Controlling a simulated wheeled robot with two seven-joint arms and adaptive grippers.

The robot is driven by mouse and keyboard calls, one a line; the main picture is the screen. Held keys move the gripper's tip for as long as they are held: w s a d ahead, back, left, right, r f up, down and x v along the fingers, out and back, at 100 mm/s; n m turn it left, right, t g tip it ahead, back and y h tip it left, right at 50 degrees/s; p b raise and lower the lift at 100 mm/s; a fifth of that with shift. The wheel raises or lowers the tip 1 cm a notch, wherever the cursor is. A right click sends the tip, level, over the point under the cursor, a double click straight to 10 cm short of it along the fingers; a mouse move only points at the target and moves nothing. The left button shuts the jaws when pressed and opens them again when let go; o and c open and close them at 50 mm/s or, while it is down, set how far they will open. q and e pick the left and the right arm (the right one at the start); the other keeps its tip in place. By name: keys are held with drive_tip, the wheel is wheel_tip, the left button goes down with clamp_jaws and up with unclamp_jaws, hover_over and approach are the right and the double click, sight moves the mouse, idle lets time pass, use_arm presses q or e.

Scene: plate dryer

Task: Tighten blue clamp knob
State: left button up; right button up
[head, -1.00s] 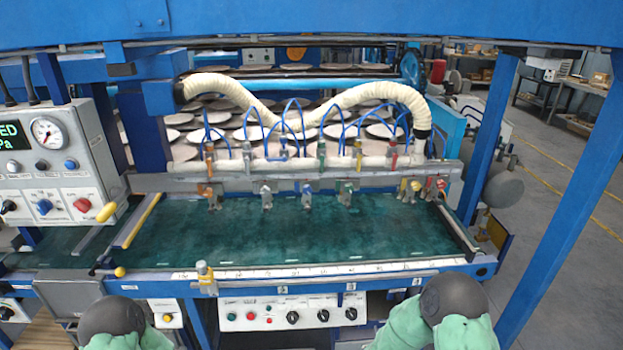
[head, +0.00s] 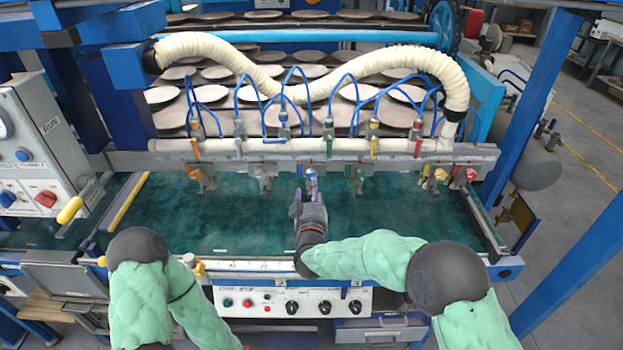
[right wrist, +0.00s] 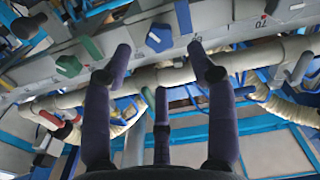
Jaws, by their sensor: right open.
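The blue clamp knob (head: 311,174) is on the clamp bar above the green bed, near the middle of the row. In the right wrist view the blue knob (right wrist: 159,38) shows between and just beyond my two upper fingertips, with a small gap on each side. My right gripper (head: 308,194) is open and empty, reaching up just in front of and below the blue knob. Its three dark fingers are spread in the right wrist view (right wrist: 160,65). No contact with the knob can be made out. My left arm shows at lower left, but its gripper is out of view.
Next to the blue knob are a grey knob (head: 265,178) and a green knob (head: 357,177); the green knob also shows in the right wrist view (right wrist: 68,65). A white air pipe (head: 280,147) with blue hoses runs above. The green bed (head: 235,222) is clear.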

sight(311, 177)
drive_tip(key=w+b, duration=0.1)
drive_tip(key=w, duration=0.5)
drive_tip(key=shift+w, duration=0.3)
drive_tip(key=c, duration=1.2)
